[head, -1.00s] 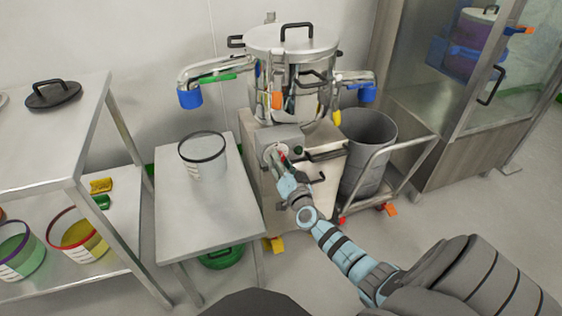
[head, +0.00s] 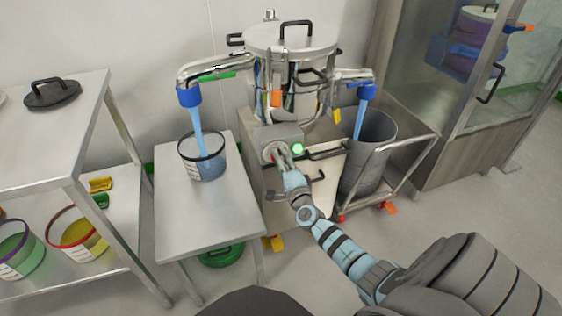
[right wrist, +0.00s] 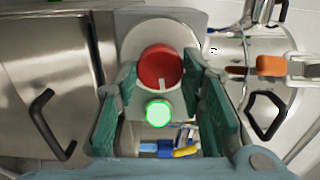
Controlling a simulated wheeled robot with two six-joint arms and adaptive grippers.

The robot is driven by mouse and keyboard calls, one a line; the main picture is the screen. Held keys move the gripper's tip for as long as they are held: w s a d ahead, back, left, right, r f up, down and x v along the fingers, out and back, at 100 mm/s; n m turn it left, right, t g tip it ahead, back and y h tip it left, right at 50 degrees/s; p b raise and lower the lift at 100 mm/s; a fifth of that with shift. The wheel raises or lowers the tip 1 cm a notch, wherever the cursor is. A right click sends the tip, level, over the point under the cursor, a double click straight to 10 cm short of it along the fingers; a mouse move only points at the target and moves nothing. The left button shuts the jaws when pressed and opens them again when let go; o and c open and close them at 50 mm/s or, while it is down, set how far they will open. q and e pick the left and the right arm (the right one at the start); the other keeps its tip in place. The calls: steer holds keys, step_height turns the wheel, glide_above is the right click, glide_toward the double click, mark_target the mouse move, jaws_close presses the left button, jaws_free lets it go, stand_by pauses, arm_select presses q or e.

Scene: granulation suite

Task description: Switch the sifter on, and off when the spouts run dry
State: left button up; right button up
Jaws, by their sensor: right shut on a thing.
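The sifter (head: 291,42) is a steel drum with a lidded top on a steel cabinet. Its control box (head: 283,137) carries a red rotary knob (right wrist: 159,66) and a lit green lamp (head: 297,149); the lamp also glows in the right wrist view (right wrist: 158,112). My right gripper (right wrist: 160,80) has its green-padded fingers on either side of the knob, shut on it. Blue streams run from the left spout (head: 188,97) into a clear bucket (head: 203,157) and from the right spout (head: 367,92) into a grey bin (head: 368,150). My left gripper is not in view.
The bucket stands on a steel table (head: 200,225). A steel shelf unit (head: 45,165) with tubs stands at the left. The grey bin sits on a wheeled trolley (head: 412,150). A glass-fronted cabinet (head: 450,140) is at the right. Open floor lies at the lower right.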

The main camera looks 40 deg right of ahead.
steer(key=shift+f+m, duration=0.1)
steer(key=shift+m, duration=0.9)
steer(key=o, duration=1.1)
steer(key=shift+o, duration=0.2)
steer(key=v, duration=1.2)
